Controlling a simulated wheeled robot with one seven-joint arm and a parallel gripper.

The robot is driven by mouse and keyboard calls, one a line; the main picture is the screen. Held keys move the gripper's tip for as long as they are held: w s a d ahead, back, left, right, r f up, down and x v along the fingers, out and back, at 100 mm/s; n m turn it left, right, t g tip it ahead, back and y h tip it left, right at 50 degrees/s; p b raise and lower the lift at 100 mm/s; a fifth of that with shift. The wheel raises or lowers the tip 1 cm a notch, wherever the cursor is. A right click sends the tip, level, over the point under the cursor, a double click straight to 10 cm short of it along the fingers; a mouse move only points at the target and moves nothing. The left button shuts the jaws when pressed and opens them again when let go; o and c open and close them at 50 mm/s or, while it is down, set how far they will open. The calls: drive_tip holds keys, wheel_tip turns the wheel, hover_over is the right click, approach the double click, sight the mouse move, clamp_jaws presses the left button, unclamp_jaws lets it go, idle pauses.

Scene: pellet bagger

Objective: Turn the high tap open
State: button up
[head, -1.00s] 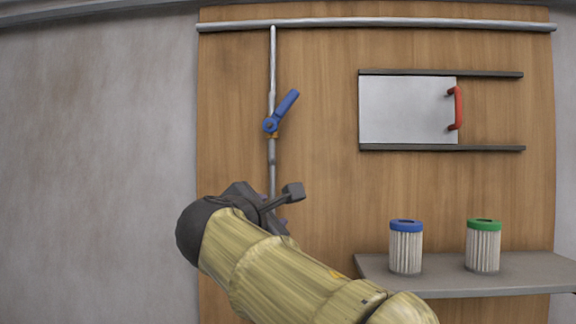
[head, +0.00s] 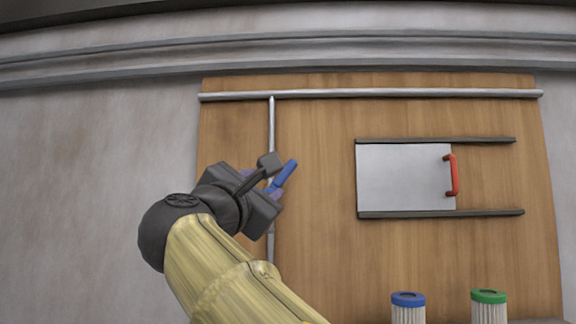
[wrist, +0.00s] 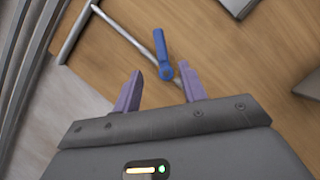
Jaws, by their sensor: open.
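The high tap's blue lever (head: 285,175) is on the vertical grey pipe (head: 271,128) on the wooden panel. The lever is tilted up to the right, off the pipe's line, and its pivot is partly hidden by my gripper in the head view.
A grey sliding door (head: 403,178) with a red handle (head: 454,175) sits between dark rails to the right. Blue-topped (head: 408,300) and green-topped (head: 489,297) filters stand below. A horizontal pipe (head: 400,94) runs along the panel's top. The panel between tap and door is clear.

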sight(286, 172)
drive_tip(key=p+x, duration=0.8)
drive_tip(key=x, duration=0.5)
drive_tip(key=shift+r, duration=0.1)
drive_tip(key=shift+w+d+r+p, duration=0.1)
drive_tip(key=shift+w+d+p, duration=0.1)
drive_tip(key=shift+w+p, duration=0.4)
drive_tip(key=shift+c, duration=0.2)
clamp_jaws()
